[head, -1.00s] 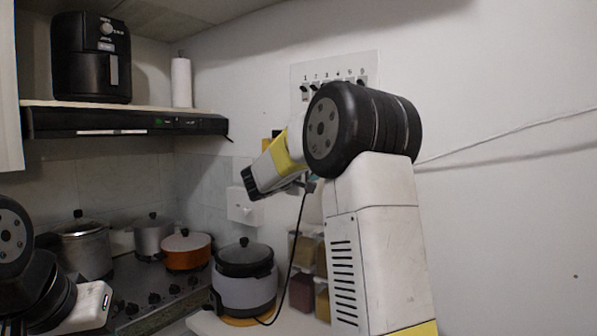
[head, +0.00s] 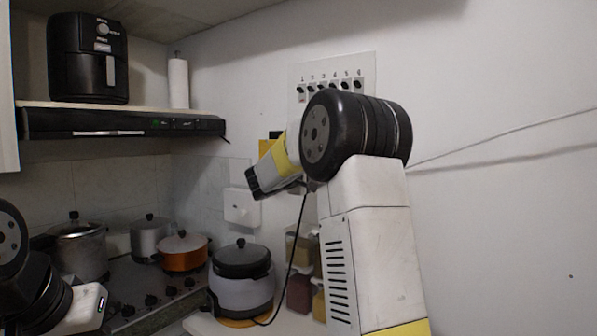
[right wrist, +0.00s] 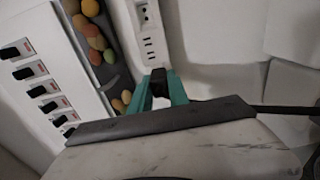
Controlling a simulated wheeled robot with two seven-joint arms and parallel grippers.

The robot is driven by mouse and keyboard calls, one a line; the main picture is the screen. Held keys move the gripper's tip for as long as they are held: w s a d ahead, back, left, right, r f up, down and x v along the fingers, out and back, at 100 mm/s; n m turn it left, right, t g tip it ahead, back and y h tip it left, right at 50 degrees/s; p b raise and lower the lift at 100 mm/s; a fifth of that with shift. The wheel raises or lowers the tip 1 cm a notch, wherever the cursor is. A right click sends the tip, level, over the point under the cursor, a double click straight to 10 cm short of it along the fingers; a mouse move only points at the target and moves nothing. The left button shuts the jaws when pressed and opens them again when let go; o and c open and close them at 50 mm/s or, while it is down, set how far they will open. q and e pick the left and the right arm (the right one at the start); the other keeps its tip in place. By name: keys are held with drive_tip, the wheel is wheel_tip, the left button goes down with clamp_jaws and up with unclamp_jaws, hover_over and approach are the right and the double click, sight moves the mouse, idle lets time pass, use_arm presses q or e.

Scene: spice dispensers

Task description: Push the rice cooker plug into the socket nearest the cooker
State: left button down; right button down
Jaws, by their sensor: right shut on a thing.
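The rice cooker (head: 242,292), pale with a dark lid, stands on the counter in the head view. Its black cord (head: 289,262) rises to my right wrist. In the right wrist view, my right gripper's teal fingers (right wrist: 159,91) are shut on the black plug (right wrist: 158,80). The plug is at the lower end of a white socket strip (right wrist: 151,50) on the wall; whether it touches or has entered a hole I cannot tell. Slots show above it. In the head view my arm hides the plug and most of this strip. My left gripper is out of view.
A numbered switch panel (head: 331,68) is on the wall, also at left in the right wrist view (right wrist: 50,60), beside a holder of coloured egg-like things (right wrist: 103,50). A white wall box (head: 241,207) is above the cooker. Spice containers (head: 300,290) and pots (head: 182,252) stand nearby.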

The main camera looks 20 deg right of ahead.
drive_tip(key=c, duration=1.2)
unclamp_jaws()
drive_tip(key=shift+o, duration=0.2)
drive_tip(key=v, duration=0.7)
drive_tip(key=s+d+f+m+g+y, duration=0.1)
drive_tip(key=s+f+m+g+y, duration=0.2)
drive_tip(key=s+f, duration=0.6)
drive_tip(key=s+f+m+g+y, duration=0.1)
drive_tip(key=s+f+g+y, duration=0.3)
drive_tip(key=s, duration=0.8)
drive_tip(key=s+a+f+m+t+y, duration=0.2)
drive_tip(key=s+a+f+y, duration=0.3)
drive_tip(key=s+a+y, duration=0.4)
drive_tip(key=s+a+m, duration=0.1)
drive_tip(key=s+a, duration=0.3)
drive_tip(key=a, duration=0.1)
drive_tip(key=shift+f, duration=0.15)
